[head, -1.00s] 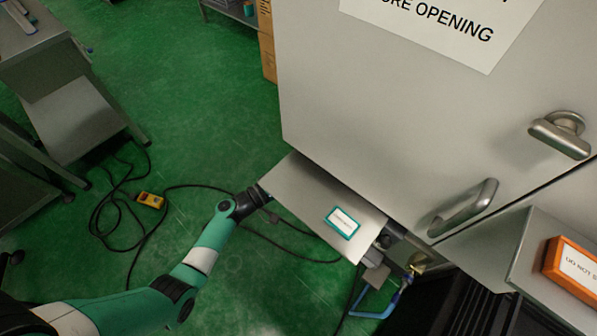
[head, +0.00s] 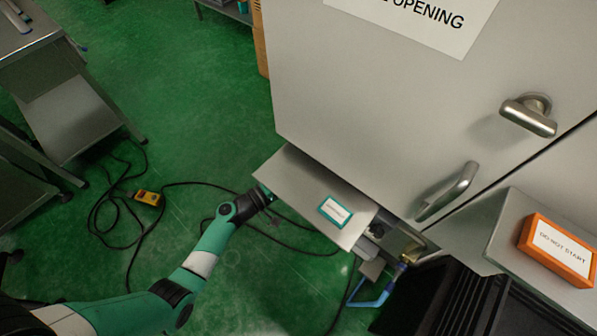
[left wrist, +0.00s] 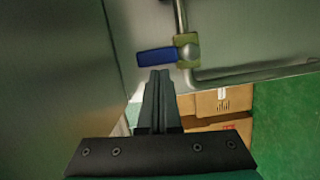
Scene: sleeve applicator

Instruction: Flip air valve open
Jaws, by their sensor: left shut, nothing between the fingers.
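The air valve shows in the left wrist view as a brass-coloured body (left wrist: 187,47) on a metal pipe, with a blue lever handle (left wrist: 157,57) pointing left, crosswise to the pipe above it. My left gripper (left wrist: 158,74) is shut and empty, its fingertips just below the blue handle in the picture. Whether they touch it I cannot tell. In the head view my left arm reaches under a grey plate at the cabinet's lower edge, which hides the fingers and the valve. My right gripper is not in view.
The grey cabinet (head: 400,110) has two metal handles. A teal-framed label (head: 335,211) lies on the plate (head: 300,190). An orange sign (head: 557,249) stands at right. A yellow box (head: 148,198) and black cables lie on the green floor. The wrist view shows cardboard boxes (left wrist: 220,103) behind.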

